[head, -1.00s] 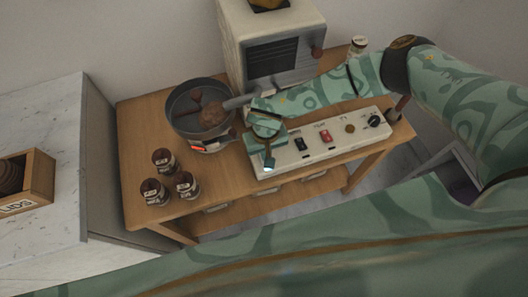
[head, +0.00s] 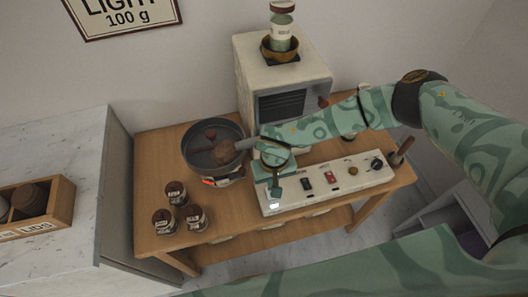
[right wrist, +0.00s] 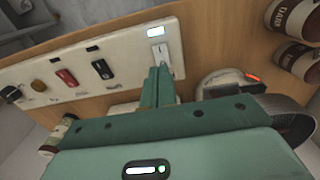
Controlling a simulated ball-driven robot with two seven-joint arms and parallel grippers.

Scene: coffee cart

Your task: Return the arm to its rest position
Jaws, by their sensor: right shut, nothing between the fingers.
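My right gripper (head: 275,190) comes in from the right and points down over the left end of the white control panel (head: 340,187). Its fingers are closed together and hold nothing. In the right wrist view, the closed fingertips (right wrist: 160,72) are by a pale switch (right wrist: 158,50) near a small lit display (right wrist: 155,32). I cannot tell whether they touch the switch. My left gripper is not in view.
A dark pan (head: 212,158) sits on a burner left of the gripper. Several dark-lidded jars (head: 176,193) stand at the table's front left. A cream machine (head: 285,80) stands behind. A marble counter (head: 60,150) with a wooden lids box (head: 62,207) is at left.

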